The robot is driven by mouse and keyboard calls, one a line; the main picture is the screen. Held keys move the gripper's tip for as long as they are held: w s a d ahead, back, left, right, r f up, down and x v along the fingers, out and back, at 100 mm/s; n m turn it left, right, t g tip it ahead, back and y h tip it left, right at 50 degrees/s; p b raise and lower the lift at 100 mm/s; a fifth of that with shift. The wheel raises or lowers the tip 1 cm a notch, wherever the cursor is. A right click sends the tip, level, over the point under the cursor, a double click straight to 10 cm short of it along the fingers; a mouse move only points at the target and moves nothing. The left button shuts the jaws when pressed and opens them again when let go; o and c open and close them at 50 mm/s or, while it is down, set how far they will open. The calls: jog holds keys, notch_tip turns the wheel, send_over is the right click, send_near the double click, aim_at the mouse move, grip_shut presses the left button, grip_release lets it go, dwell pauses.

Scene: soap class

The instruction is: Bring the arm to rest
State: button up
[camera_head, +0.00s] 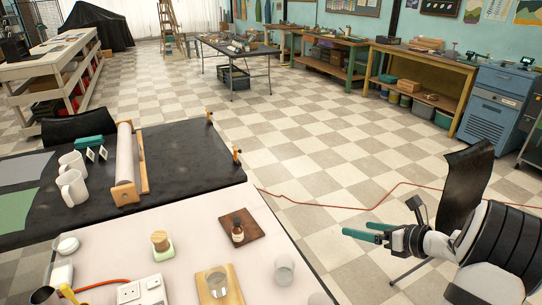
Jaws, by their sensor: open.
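My arm (490,245) reaches in from the lower right. My gripper (362,233) has two green fingers pointing left, and they are apart and empty. It hangs over the checkered floor, to the right of the white table (190,225), touching nothing that I can see.
A black chair (468,180) stands close to my arm.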

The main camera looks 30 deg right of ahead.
jog(key=w+a+r+m+g+h, duration=0.1)
jog(key=w+a+r+m+h, duration=0.15)
jog(key=r+m+h, duration=0.35)
jog(key=w+a+r+m+h, duration=0.1)
jog(key=w+r+m, duration=0.25)
jog(key=m, duration=0.55)
jog(key=s+a+f+m+g+y, duration=0.2)
jog(key=s+a+m+g, duration=0.3)
jog(key=s+a+m, duration=0.7)
jog(key=s+a+f+m+g+y, duration=0.3)
jog(key=s+a+m, duration=0.9)
jog(key=a, duration=0.9)
jog(key=s+g, duration=0.2)
jog(key=shift+s+m+g+y, duration=0.15)
jog(key=shift+m+g+y, duration=0.15)
jog(key=shift+g+y, duration=0.1)
